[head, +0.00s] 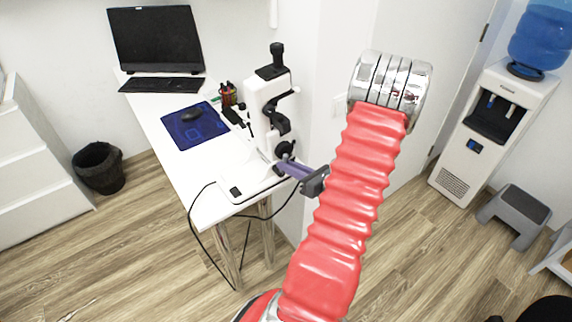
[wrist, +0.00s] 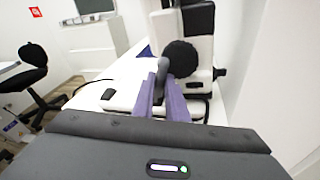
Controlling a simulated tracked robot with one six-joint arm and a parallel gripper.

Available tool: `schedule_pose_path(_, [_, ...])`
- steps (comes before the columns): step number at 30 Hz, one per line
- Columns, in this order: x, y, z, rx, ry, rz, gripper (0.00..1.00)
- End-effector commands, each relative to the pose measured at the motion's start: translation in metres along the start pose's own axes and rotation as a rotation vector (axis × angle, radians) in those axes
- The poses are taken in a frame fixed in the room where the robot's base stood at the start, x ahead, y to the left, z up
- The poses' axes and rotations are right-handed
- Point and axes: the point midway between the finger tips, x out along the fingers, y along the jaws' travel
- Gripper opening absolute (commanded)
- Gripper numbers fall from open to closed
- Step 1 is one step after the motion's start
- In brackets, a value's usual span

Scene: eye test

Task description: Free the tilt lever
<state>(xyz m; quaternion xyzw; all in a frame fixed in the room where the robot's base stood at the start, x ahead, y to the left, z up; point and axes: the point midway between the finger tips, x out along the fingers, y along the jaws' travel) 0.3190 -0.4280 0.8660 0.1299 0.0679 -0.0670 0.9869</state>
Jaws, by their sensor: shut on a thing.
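A white and black microscope (head: 258,96) stands upright at the right end of the white desk. It also shows in the wrist view (wrist: 203,22), with a round black knob (wrist: 181,57) on its near side. My gripper (head: 287,164) reaches in from the right, its purple fingers low beside the microscope's base. In the wrist view, my gripper (wrist: 161,84) has its fingertips closed around a small grey lever-like piece (wrist: 162,67), just left of the knob. I take this piece for the tilt lever. Its lower part is hidden between the fingers.
The desk (head: 160,127) also holds a black screen (head: 156,40), a keyboard (head: 161,84), a blue mat (head: 184,134) and a holder of bottles or pens (head: 228,95). A white wall stands close on the right. A black cable hangs off the desk's front.

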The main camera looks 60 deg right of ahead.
Motion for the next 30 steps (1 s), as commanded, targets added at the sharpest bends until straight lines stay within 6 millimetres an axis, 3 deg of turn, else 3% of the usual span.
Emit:
schedule_pose_path(14, [-0.0072,-0.0053,-0.0023,-0.003,0.004,-0.023,0.00])
schedule_pose_path(15, [-0.0072,-0.0052,-0.0023,-0.002,0.003,-0.022,0.16])
schedule_pose_path(21, [-0.0064,-0.0041,-0.0014,-0.003,0.002,-0.019,0.30])
schedule_pose_path(30, [-0.0065,-0.0035,-0.0007,-0.003,0.000,-0.016,0.31])
